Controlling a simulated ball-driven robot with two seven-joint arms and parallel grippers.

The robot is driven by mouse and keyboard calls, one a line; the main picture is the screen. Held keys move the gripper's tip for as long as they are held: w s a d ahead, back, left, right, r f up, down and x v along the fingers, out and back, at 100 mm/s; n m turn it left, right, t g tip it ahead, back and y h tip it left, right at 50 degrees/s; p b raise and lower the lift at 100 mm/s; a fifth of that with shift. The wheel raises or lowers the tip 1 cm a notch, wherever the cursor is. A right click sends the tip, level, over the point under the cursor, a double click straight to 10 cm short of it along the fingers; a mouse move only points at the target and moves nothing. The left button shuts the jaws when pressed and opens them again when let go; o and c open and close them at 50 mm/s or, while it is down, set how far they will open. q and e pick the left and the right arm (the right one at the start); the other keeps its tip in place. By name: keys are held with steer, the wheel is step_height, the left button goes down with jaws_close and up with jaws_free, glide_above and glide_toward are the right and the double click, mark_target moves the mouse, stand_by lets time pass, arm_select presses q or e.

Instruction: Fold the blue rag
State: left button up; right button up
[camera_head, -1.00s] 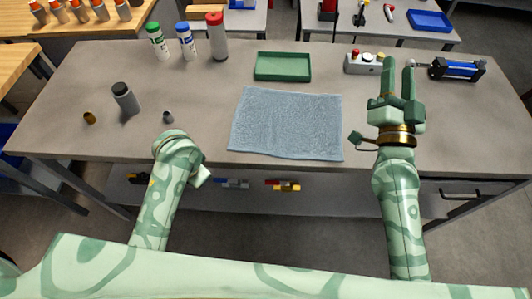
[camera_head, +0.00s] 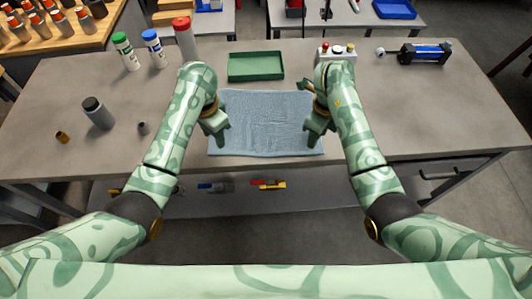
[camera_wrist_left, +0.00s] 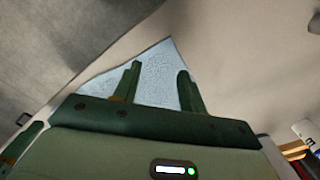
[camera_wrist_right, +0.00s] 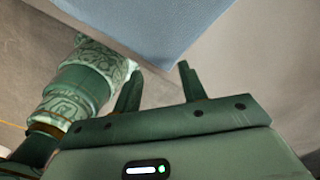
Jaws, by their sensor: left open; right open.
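The blue rag (camera_head: 265,120) lies flat and spread out on the grey table, its near edge close to the table's front edge. My left gripper (camera_head: 222,143) is open over the rag's near left corner. In the left wrist view, a rag corner (camera_wrist_left: 155,75) shows behind and between the open fingers (camera_wrist_left: 158,75). My right gripper (camera_head: 312,142) is open at the rag's near right corner. In the right wrist view, the rag (camera_wrist_right: 155,25) is beyond the open fingers (camera_wrist_right: 158,78), and bare table shows between them. Neither gripper holds the rag.
A green tray (camera_head: 256,66) stands just behind the rag. A button box (camera_head: 336,53) and a blue cylinder device (camera_head: 425,54) are at the back right. Bottles (camera_head: 125,52) stand at the back left, with a dark-capped bottle (camera_head: 97,113) further forward. The right table side is clear.

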mark_target(217, 151)
arm_select(q)
steer(key=shift+f, duration=2.35)
arm_select(e)
steer(key=shift+f, duration=2.35)
arm_select(q)
steer(key=shift+f, duration=0.25)
arm_select(e)
steer(key=shift+f, duration=0.25)
arm_select(q)
steer(key=shift+r, duration=0.1)
steer(key=shift+c, duration=1)
arm_select(e)
steer(key=shift+r, duration=0.1)
steer(key=shift+c, duration=1)
arm_select(q)
steer(key=shift+s, duration=0.1)
jaws_close()
arm_select(e)
jaws_close()
arm_select(q)
steer(key=shift+a+r, duration=0.1)
arm_select(e)
steer(key=shift+d+r, duration=0.1)
steer(key=shift+r, duration=0.05)
